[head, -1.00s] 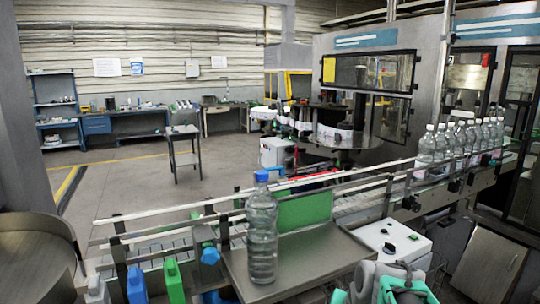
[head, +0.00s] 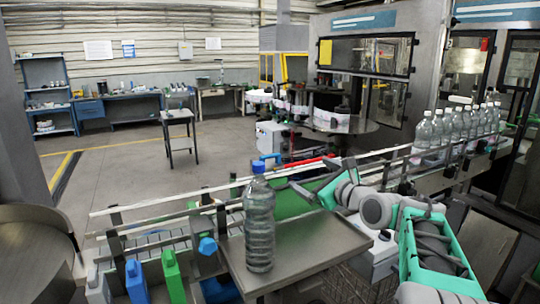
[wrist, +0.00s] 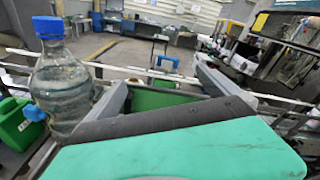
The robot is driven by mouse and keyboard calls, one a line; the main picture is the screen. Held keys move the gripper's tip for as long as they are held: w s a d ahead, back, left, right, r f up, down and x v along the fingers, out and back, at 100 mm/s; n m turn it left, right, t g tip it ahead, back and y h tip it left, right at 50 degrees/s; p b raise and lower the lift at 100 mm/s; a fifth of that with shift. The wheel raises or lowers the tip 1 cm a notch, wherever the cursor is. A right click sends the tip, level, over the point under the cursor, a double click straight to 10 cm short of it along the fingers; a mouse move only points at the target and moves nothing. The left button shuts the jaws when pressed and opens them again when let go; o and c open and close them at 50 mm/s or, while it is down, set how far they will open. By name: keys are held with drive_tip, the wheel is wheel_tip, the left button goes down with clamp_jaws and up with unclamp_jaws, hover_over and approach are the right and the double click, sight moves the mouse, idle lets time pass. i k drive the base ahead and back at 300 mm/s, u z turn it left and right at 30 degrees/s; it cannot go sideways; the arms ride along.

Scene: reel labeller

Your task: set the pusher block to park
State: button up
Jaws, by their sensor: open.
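A green upright panel (head: 292,204) stands at the back edge of the metal tray (head: 318,254), beside the conveyor rail. It may be the pusher block, but I cannot tell for sure. My gripper (head: 312,182) is open and empty, above the panel's right part. In the wrist view my gripper (wrist: 162,82) has its two fingers spread, with the green panel (wrist: 155,99) showing beyond and between them. I cannot tell whether a finger touches it. The panel's lower part is hidden there by my gripper's body.
A clear blue-capped bottle (head: 259,228) stands on the tray, left of my gripper; it also shows in the wrist view (wrist: 62,88). A blue jug (head: 136,283) and a green jug (head: 173,277) stand left of the tray. Several bottles (head: 452,130) stand on the conveyor at right.

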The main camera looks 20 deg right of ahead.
sight(272, 164)
drive_tip(key=i, duration=0.95)
